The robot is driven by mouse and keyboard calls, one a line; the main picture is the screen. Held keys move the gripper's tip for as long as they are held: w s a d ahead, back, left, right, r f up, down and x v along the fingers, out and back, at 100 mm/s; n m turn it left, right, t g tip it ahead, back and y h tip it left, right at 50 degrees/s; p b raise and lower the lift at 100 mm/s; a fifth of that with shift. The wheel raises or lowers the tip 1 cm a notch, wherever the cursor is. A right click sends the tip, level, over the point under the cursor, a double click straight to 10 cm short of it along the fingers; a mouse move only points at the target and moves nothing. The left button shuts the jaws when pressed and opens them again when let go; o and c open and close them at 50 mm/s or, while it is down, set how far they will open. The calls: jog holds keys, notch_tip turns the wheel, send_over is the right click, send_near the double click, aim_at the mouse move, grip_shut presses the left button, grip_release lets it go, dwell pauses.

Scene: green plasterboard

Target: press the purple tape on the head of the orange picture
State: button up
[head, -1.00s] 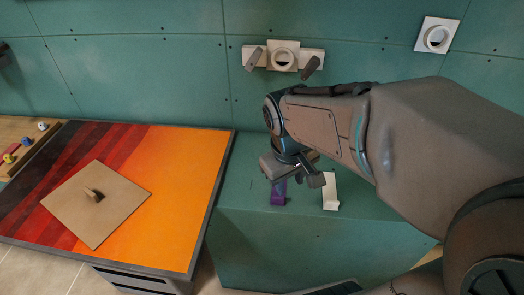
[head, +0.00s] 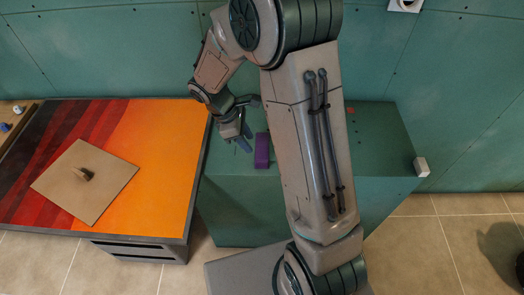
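The orange picture (head: 160,150) lies flat on a low cabinet at the left, with dark and red bands at its left side. The purple tape (head: 262,150) stands on top of the green box (head: 385,140), near the box's left end. My arm hides the middle of the box top.
A tan square board with a handle (head: 95,185) lies on the picture. A white block (head: 421,167) is at the green box's right end. A small shelf with small coloured items (head: 6,127) is at the far left.

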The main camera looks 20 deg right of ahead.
send_over(261, 160)
jog(key=w+a, duration=0.1)
jog(key=a, duration=0.1)
notch_tip(261, 160, down, 4)
jog(key=shift+a+f, duration=0.1)
jog(key=shift+a, duration=0.05)
jog(key=shift+s+p+x, duration=0.1)
jog(key=shift+p+x, duration=0.15)
jog(key=shift+x, duration=1)
jog(key=shift+s+p+x, duration=0.15)
jog(key=shift+p+x, duration=0.05)
jog(key=shift+x, duration=1.1)
grip_shut()
